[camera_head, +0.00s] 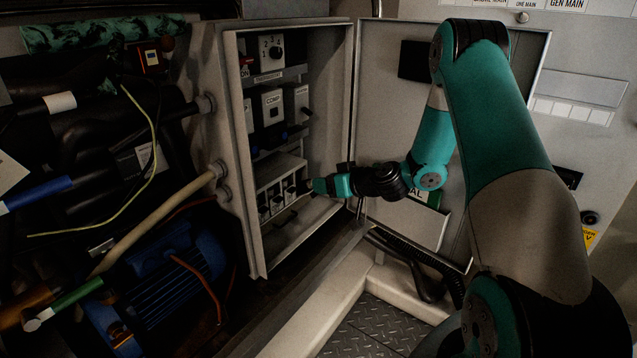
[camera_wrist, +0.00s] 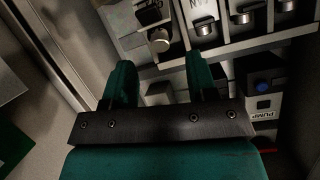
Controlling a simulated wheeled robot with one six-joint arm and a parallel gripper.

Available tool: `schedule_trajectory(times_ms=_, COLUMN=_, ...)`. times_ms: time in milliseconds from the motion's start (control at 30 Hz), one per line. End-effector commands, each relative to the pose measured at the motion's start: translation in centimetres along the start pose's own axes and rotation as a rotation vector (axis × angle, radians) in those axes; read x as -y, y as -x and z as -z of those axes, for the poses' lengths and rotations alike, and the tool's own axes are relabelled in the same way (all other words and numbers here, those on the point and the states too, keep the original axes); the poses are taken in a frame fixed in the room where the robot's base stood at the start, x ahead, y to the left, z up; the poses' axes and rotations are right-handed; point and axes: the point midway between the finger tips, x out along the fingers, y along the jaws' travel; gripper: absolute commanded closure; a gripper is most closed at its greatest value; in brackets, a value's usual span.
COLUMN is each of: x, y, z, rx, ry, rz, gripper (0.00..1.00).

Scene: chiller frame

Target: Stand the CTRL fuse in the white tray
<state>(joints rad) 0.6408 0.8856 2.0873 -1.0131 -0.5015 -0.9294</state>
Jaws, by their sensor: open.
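My gripper (camera_head: 309,186) is at the right end of a row of fuse holders (camera_head: 278,196), low in the open electrical box. In the wrist view its two green fingers (camera_wrist: 161,78) are apart with nothing between them. A fuse holder with a round grey end (camera_wrist: 159,40) lies just beyond the fingertips. More fuse holders (camera_wrist: 245,17) stand beside it, to the right in the wrist view. I cannot read a CTRL label, so I cannot tell which fuse it is. I cannot make out the white tray for certain in either view.
A PUMP module with a blue button (camera_wrist: 262,85) is close to my gripper. The COMP module (camera_head: 272,104) and a rotary switch (camera_head: 270,47) are higher in the box. The open door (camera_head: 385,110) stands to the right. Hoses and a blue motor (camera_head: 150,295) crowd the left.

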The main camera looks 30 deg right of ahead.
Motion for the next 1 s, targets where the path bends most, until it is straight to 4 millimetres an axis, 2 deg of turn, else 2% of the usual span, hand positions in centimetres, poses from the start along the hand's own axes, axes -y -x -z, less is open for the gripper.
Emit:
schedule_trajectory(times_ms=100, x=0.1, y=-1.8, z=0.0, rx=0.000, ry=0.003, rz=0.002, gripper=0.47)
schedule_trajectory(times_ms=233, x=0.1, y=-3.0, z=0.0, rx=0.000, ry=0.001, rz=0.001, gripper=0.47)
schedule_trajectory(times_ms=600, x=0.0, y=-3.5, z=0.0, rx=-0.001, ry=0.000, rz=-0.001, gripper=0.47)
schedule_trajectory(times_ms=667, x=0.0, y=-3.5, z=0.0, rx=-0.001, ry=0.000, rz=0.000, gripper=0.59)
schedule_trajectory(times_ms=833, x=0.0, y=-3.5, z=0.0, rx=-0.001, ry=0.000, rz=0.000, gripper=0.98)
schedule_trajectory(times_ms=1000, x=0.0, y=-3.4, z=0.1, rx=-0.001, ry=0.000, rz=-0.001, gripper=1.00)
